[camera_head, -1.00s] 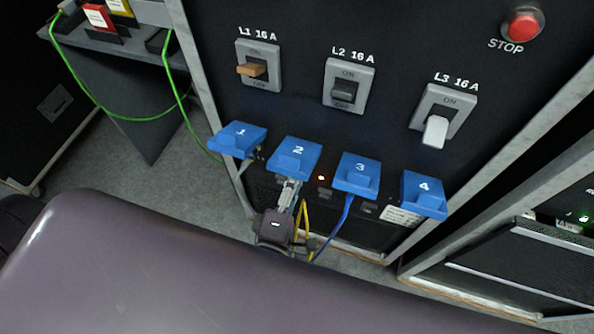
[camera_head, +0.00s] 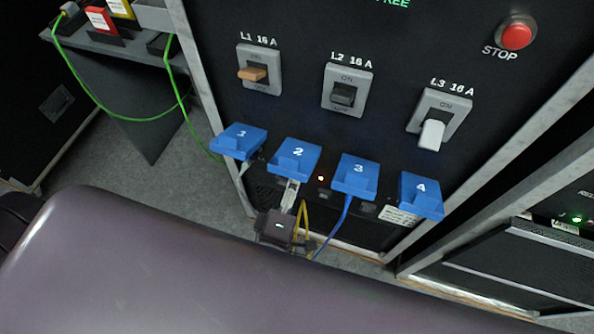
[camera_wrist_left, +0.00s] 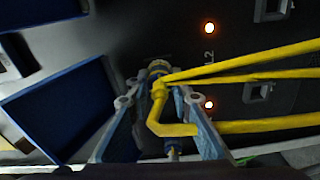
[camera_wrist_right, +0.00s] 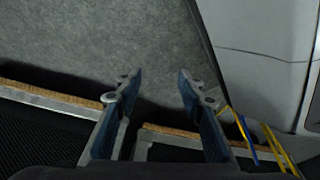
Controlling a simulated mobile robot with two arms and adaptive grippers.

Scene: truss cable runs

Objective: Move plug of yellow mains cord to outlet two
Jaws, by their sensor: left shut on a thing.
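The yellow mains cord (camera_head: 307,222) hangs by my left gripper (camera_head: 292,185), just below the blue cover of outlet two (camera_head: 295,160). In the left wrist view my left gripper (camera_wrist_left: 156,100) is shut on the cord's yellow plug (camera_wrist_left: 158,86), with the plug's end pointing at the dark panel. I cannot tell whether the plug is in the socket. The yellow cord (camera_wrist_left: 250,75) runs off to the right there. The socket of outlet two is hidden under its cover. My right gripper (camera_wrist_right: 160,82) is open and empty over grey floor, seen only in the right wrist view.
Blue covers 1 (camera_head: 238,141), 3 (camera_head: 355,176) and 4 (camera_head: 421,195) flank outlet two. A blue cord (camera_head: 342,222) hangs from outlet three. Switches and a red STOP button (camera_head: 516,36) are above. A green cable (camera_head: 130,118) hangs at left. Grey floor lies at the left.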

